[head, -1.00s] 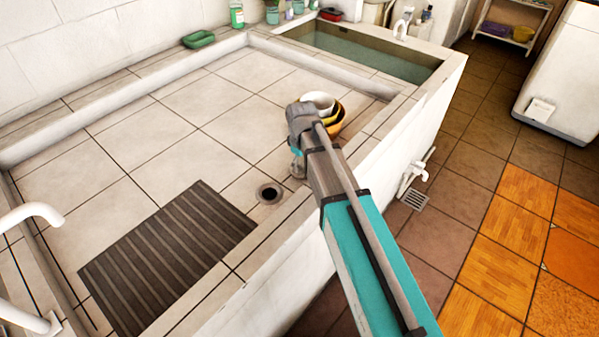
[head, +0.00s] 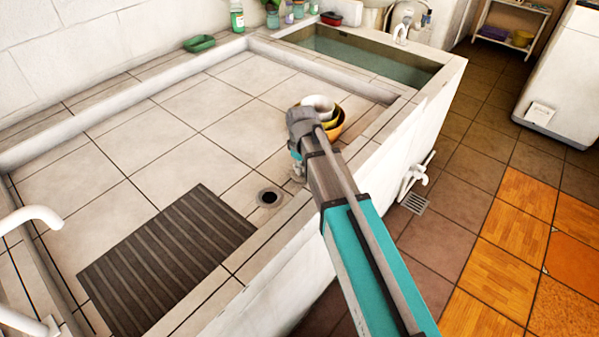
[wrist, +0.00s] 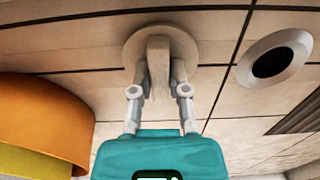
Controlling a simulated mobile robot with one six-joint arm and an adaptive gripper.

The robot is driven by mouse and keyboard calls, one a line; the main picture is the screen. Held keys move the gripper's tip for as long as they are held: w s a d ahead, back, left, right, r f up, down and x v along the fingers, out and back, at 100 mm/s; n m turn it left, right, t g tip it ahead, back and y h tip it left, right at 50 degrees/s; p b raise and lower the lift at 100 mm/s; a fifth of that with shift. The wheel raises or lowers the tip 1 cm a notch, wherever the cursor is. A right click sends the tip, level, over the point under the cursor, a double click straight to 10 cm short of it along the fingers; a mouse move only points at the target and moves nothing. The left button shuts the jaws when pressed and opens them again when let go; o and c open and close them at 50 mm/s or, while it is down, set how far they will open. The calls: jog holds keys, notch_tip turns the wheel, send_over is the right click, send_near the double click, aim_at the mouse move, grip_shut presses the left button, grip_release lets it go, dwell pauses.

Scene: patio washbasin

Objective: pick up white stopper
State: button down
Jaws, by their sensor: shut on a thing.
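The white stopper (wrist: 133,47) shows in the wrist view as a pale round disc with an upright tab in its middle. My gripper (wrist: 159,78) is shut on the tab, one finger on each side. The disc is at or just above the basin's tiled floor; I cannot tell whether it touches. In the head view my gripper (head: 298,172) points down into the basin, near its front wall, and the stopper is mostly hidden by it.
The open drain hole (head: 269,198) lies left of my gripper in the head view. Stacked bowls (head: 336,126) stand close behind my gripper. A dark ribbed mat (head: 170,255) lies at the left. A green soap dish (head: 199,43) sits on the back ledge.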

jog(key=shift+r, duration=0.2)
dwell(0.4)
notch_tip(320, 180, up, 2)
jog(key=shift+r+p, duration=0.1)
jog(key=shift+p, duration=1.1)
jog(key=s+d+r+p, duration=0.1)
jog(key=s+r+p, duration=0.2)
jog(key=s+d+r+p, duration=0.2)
jog(key=s+r+p, duration=0.1)
jog(key=s, duration=0.1)
jog(key=s+d+r+p, duration=0.2)
jog(key=s+r+p, duration=0.2)
jog(key=shift+s+d, duration=0.1)
jog(key=shift+s+d+r+p, duration=0.2)
jog(key=shift+s+d+p, duration=0.15)
jog(key=shift+s, duration=0.35)
jog(key=shift+d, duration=0.1)
